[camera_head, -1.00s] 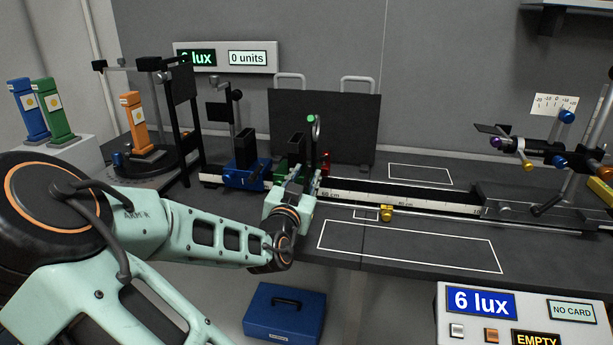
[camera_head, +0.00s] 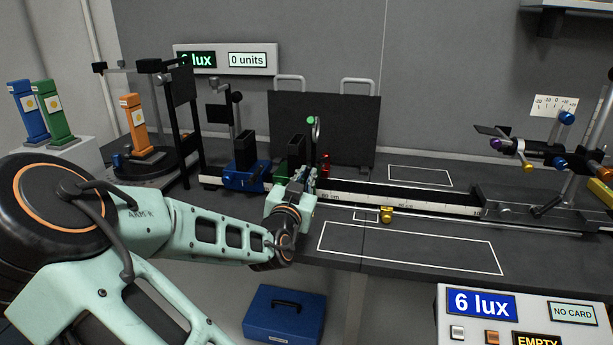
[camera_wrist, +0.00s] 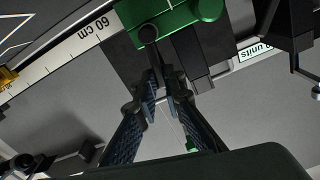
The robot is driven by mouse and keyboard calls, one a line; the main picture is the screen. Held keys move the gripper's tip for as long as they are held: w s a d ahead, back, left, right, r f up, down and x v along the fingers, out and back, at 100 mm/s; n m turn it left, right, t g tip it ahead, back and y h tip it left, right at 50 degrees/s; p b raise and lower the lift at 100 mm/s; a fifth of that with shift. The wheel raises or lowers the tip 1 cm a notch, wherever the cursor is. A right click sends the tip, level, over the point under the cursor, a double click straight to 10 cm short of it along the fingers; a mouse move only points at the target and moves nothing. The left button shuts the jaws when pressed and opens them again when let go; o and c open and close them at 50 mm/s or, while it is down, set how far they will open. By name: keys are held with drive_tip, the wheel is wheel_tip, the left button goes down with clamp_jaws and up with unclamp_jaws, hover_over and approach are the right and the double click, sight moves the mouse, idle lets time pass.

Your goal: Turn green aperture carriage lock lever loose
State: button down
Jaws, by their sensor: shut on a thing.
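The green aperture carriage (camera_wrist: 185,14) sits on the rail at the top of the wrist view. A dark lever with a round black knob (camera_wrist: 148,33) reaches from it toward my fingers. My gripper (camera_wrist: 166,84) has its two dark fingers closed around the lever's end, below the carriage. In the head view my gripper (camera_head: 299,183) is at the carriage's front, and my wrist hides most of the lever. Part of the green carriage (camera_head: 281,171) shows behind it. Whether the lock is tight or loose cannot be seen.
A blue carriage (camera_head: 245,181) stands close left on the rail, and a red part (camera_head: 325,165) close right. The white scale (camera_head: 400,203) runs right, with a yellow knob (camera_head: 386,214) in front. A black panel (camera_head: 350,127) stands behind. The outlined bench area (camera_head: 410,248) is clear.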

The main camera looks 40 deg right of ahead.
drive_tip(key=n+p, duration=0.1)
drive_tip(key=n, duration=0.1)
drive_tip(key=w+a+n+p, duration=0.1)
drive_tip(key=n+p, duration=0.1)
drive_tip(key=w+a+n+p, duration=0.1)
drive_tip(key=n, duration=0.1)
drive_tip(key=shift+w+n+p, duration=0.15)
drive_tip(key=shift+n+p, duration=0.15)
drive_tip(key=shift+p, duration=0.05)
drive_tip(key=shift+w+a+f+n+p, duration=0.15)
drive_tip(key=shift+w+f+n+p, duration=0.1)
drive_tip(key=shift+n, duration=0.4)
drive_tip(key=shift+w+a+f+n+p, duration=0.15)
drive_tip(key=shift+n+p, duration=0.1)
drive_tip(key=shift+n, duration=0.4)
drive_tip(key=shift+f, duration=0.1)
drive_tip(key=c, duration=2)
unclamp_jaws()
drive_tip(key=shift+s+a, duration=0.1)
